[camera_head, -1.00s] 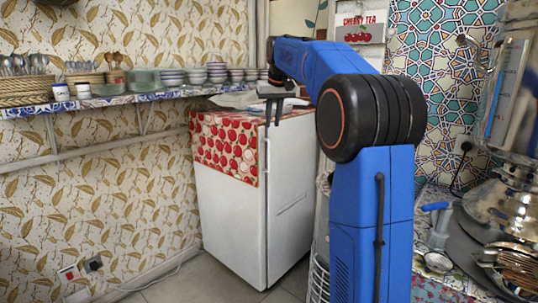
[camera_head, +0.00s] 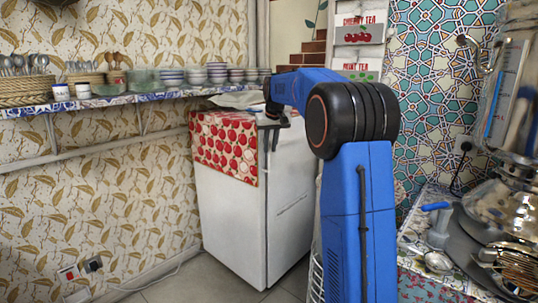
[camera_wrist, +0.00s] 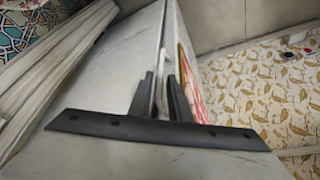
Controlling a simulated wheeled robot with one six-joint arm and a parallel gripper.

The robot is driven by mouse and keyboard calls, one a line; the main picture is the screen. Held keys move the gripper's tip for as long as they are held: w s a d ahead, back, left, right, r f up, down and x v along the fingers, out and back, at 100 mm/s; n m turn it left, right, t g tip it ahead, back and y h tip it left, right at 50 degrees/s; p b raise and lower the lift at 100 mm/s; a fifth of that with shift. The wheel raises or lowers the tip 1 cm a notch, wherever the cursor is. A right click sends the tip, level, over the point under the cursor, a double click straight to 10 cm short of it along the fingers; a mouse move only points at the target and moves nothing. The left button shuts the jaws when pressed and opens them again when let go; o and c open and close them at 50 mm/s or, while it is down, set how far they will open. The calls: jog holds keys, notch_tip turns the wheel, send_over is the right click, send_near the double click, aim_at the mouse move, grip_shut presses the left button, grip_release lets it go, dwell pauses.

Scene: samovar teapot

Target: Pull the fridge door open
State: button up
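The white fridge (camera_head: 230,215) stands against the back wall, with a red cherry-patterned cloth (camera_head: 225,146) over its top and upper front. Its door looks shut. My gripper (camera_head: 271,145) points down at the fridge's near top corner. In the wrist view my gripper (camera_wrist: 160,78) has its two dark fingers on either side of a pale upright strip (camera_wrist: 163,72), which looks like the door's edge or handle. A gap shows between the fingers, so they look open. Whether either finger touches the strip, I cannot tell.
A wall shelf (camera_head: 150,95) with bowls and cutlery runs behind and left of the fridge. A cluttered counter (camera_head: 425,260) with metalware stands at right. Tiled floor (camera_head: 185,285) lies clear in front of the fridge.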

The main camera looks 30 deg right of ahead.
aim_at(269, 151)
jog(key=shift+x, duration=2.05)
grip_shut()
jog(key=shift+a, duration=0.15)
